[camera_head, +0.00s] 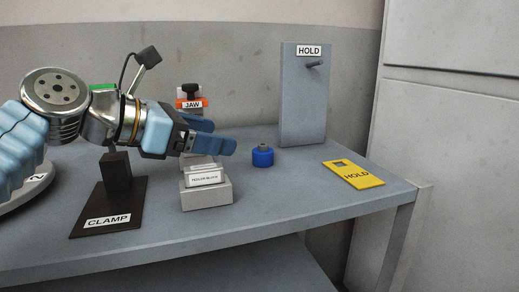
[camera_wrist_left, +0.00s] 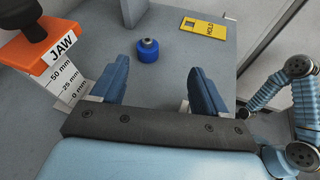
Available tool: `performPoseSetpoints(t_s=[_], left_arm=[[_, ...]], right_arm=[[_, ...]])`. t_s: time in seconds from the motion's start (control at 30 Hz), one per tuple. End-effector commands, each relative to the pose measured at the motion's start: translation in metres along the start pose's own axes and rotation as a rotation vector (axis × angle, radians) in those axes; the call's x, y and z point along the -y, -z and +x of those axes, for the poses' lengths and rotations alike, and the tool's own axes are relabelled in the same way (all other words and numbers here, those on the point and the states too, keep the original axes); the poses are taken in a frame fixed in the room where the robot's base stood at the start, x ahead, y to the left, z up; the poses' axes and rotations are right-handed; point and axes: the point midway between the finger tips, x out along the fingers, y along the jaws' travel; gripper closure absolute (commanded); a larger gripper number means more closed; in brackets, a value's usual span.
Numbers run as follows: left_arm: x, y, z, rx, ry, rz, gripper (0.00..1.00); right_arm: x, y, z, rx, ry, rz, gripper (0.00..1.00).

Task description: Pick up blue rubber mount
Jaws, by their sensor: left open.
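The blue rubber mount (camera_head: 262,157) is a short blue cylinder with a grey stud on top. It stands upright on the grey table, right of my left gripper (camera_head: 222,137) in the head view. In the left wrist view the mount (camera_wrist_left: 148,50) lies ahead of the fingertips, between their lines but nearer the left finger. My left gripper (camera_wrist_left: 160,75) is open and empty, with its blue fingers apart, and does not touch the mount. My right gripper is not clearly in view.
A grey block with a label (camera_head: 206,190) sits below my left gripper. The black CLAMP stand (camera_head: 108,212) is left, the orange JAW gauge (camera_head: 191,103) behind. A grey HOLD panel (camera_head: 304,100) stands behind the mount. A yellow HOLD tag (camera_head: 354,174) lies right.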

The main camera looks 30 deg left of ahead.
Motion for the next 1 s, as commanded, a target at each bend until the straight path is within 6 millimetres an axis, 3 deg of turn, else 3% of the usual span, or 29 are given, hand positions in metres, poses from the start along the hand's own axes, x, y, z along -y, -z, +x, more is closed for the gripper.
performPoseSetpoints(t_s=[0.23, 0.5, 0.77, 1.0], left_arm=[[-0.012, 0.02, 0.007, -0.045, 0.006, -0.147, 0.26], [-0.011, 0.023, 0.063, -0.046, 0.008, -0.149, 0.26], [-0.012, 0.022, 0.089, -0.045, 0.006, -0.148, 0.26], [-0.013, 0.02, 0.126, -0.045, 0.007, -0.148, 0.26]], right_arm=[[0.019, -0.01, -0.006, 0.019, 0.028, -0.077, 1.0], [0.018, -0.011, 0.002, 0.021, 0.03, -0.079, 1.0], [0.017, -0.011, 0.005, 0.022, 0.03, -0.078, 1.0], [0.016, -0.011, 0.011, 0.024, 0.032, -0.078, 1.0]])
